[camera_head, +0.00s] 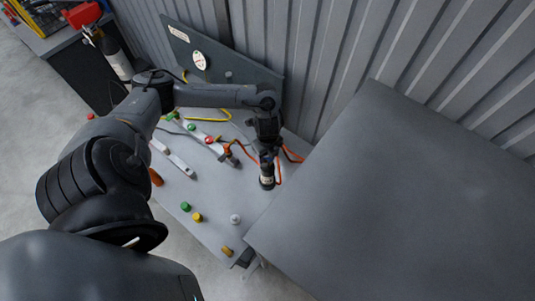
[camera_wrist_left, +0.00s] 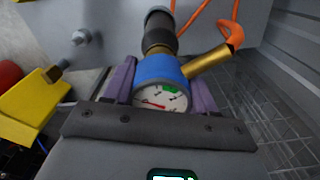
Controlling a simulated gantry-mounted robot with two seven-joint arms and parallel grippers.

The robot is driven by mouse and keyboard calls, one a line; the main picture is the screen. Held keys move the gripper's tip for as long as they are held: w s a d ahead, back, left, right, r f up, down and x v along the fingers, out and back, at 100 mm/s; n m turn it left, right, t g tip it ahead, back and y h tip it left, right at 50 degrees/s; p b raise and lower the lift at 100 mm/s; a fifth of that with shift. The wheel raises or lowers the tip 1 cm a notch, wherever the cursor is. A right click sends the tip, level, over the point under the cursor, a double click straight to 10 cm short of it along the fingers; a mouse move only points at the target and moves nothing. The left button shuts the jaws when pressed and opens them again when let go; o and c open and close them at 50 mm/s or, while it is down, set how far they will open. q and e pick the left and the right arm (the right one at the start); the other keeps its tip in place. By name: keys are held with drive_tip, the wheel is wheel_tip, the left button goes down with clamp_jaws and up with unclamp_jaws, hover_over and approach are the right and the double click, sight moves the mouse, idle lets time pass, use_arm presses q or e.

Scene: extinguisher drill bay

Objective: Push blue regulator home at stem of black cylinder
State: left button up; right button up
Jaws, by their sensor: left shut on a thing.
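My left gripper (camera_head: 268,160) reaches down over the right end of the grey bench. In the left wrist view its two purple fingers (camera_wrist_left: 160,80) are shut on the sides of the blue regulator (camera_wrist_left: 160,70). The regulator's white gauge dial, with a green band and red needle, faces the camera. A brass outlet (camera_wrist_left: 208,62) sticks out to the right and meets an orange hose (camera_wrist_left: 232,34). A black round part (camera_wrist_left: 158,32) lies in line beyond the regulator; I cannot tell whether it is the black cylinder or how far the regulator sits on a stem. My right gripper is out of view.
The bench (camera_head: 215,220) bears green (camera_head: 185,206) and yellow (camera_head: 197,217) caps and a silver knob (camera_head: 235,219). A raised grey panel (camera_head: 400,200) fills the right side. A corrugated wall (camera_head: 330,50) stands behind. A black cylinder with a pale label (camera_head: 117,60) stands upper left.

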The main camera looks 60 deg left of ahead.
use_arm(q)
drive_tip(key=shift+f, duration=0.1)
drive_tip(key=o, duration=1.3)
drive_tip(key=shift+c, duration=0.2)
